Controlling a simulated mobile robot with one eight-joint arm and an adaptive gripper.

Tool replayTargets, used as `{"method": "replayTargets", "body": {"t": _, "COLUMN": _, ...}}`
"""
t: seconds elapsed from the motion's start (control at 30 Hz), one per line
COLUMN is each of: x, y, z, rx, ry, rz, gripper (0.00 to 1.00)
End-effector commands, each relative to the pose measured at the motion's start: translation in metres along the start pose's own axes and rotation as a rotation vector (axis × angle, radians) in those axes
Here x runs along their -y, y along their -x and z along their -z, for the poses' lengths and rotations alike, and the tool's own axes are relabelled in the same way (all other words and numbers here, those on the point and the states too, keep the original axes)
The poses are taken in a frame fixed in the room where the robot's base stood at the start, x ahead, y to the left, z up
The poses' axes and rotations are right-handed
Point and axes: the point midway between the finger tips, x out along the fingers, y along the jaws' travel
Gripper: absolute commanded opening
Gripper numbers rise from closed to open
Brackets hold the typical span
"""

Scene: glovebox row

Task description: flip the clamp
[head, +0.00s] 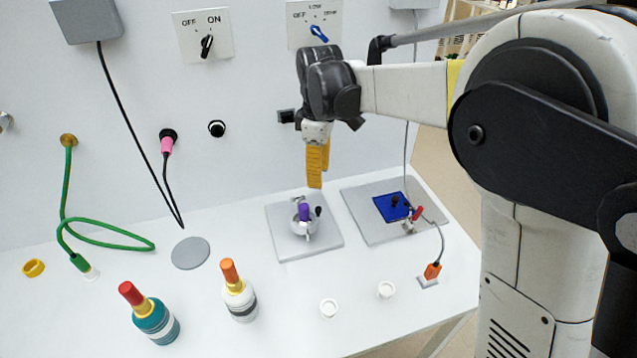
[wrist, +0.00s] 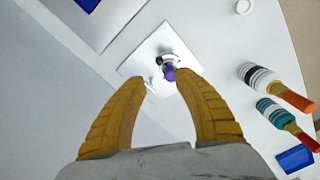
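A small metal fixture with a purple handle (head: 304,212) stands on a grey square plate (head: 284,245) on the white bench. In the wrist view the purple handle (wrist: 170,74) shows ahead, between my fingertips. To its right in the head view, a second plate (head: 371,233) carries a blue square pad (head: 388,208) and a small metal fixture with a red handle (head: 417,212). I cannot tell for certain which fixture is the clamp. My gripper (head: 316,186) points down above the purple-handled fixture, apart from it. Its yellow fingers (wrist: 163,78) are spread and empty.
Two bottles, one teal (head: 156,322) and one white with an orange top (head: 239,300), stand at the front. Wall switches (head: 205,38) and a green hose (head: 112,245) are behind and left.

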Motion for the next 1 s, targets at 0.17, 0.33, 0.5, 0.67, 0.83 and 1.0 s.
{"method": "replayTargets", "body": {"t": 0.17, "x": -0.008, "y": -0.005, "z": -0.006, "rx": -0.025, "ry": -0.439, "rz": 0.069, "gripper": 0.37}}
{"method": "replayTargets", "body": {"t": 0.33, "x": -0.017, "y": -0.011, "z": -0.014, "rx": -0.016, "ry": -1.078, "rz": 0.19, "gripper": 0.37}}
{"method": "replayTargets", "body": {"t": 0.5, "x": -0.026, "y": -0.015, "z": -0.022, "rx": 0.054, "ry": -1.676, "rz": 0.315, "gripper": 0.37}}
{"method": "replayTargets", "body": {"t": 0.67, "x": -0.031, "y": -0.016, "z": -0.027, "rx": 0.141, "ry": -2.062, "rz": 0.398, "gripper": 0.37}}
{"method": "replayTargets", "body": {"t": 0.83, "x": -0.033, "y": -0.018, "z": -0.029, "rx": 0.191, "ry": -2.236, "rz": 0.433, "gripper": 0.37}}
{"method": "replayTargets", "body": {"t": 1.0, "x": -0.028, "y": -0.037, "z": -0.024, "rx": 0.197, "ry": -2.252, "rz": 0.436, "gripper": 0.37}}
